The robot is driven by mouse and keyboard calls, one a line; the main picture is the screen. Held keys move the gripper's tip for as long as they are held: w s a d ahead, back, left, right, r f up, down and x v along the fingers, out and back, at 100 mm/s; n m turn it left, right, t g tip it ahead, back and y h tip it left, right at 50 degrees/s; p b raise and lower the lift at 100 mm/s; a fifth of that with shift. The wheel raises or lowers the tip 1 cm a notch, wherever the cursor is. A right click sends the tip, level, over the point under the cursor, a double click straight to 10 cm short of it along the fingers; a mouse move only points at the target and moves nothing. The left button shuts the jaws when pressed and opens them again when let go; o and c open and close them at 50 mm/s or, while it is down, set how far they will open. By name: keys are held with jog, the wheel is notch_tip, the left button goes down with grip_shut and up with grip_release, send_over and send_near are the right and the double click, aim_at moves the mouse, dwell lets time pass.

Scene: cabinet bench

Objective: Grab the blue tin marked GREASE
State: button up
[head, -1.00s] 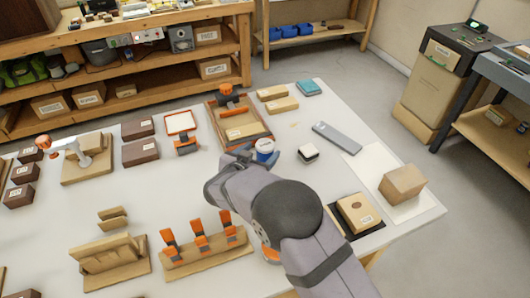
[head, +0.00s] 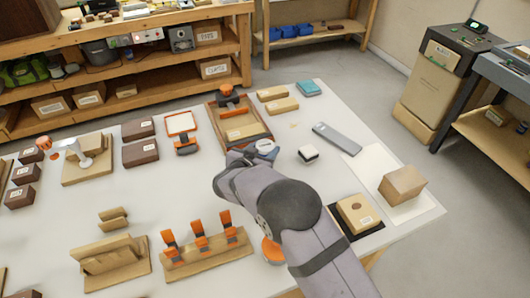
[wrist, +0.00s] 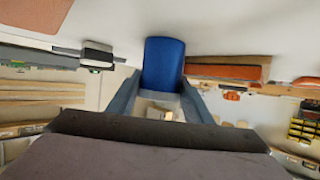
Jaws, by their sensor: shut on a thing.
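The blue tin (wrist: 163,63) sits between the two fingers of my gripper (wrist: 160,95) in the wrist view, and the fingers press on its sides. In the head view the tin (head: 266,148) shows just beyond the gripper (head: 252,155), mostly hidden by it. No GREASE marking is readable on the visible side. I cannot tell whether the tin still touches the bench.
A small black-and-white block (head: 309,154) and a grey metal bar (head: 337,138) lie to the right. Orange-handled clamps (head: 200,240) stand front left on the white bench (head: 180,205).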

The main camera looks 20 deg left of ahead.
aim_at(265, 145)
jog(key=shift+r, duration=0.15)
notch_tip(265, 145, up, 10)
jog(key=shift+f, duration=0.1)
dwell(0.4)
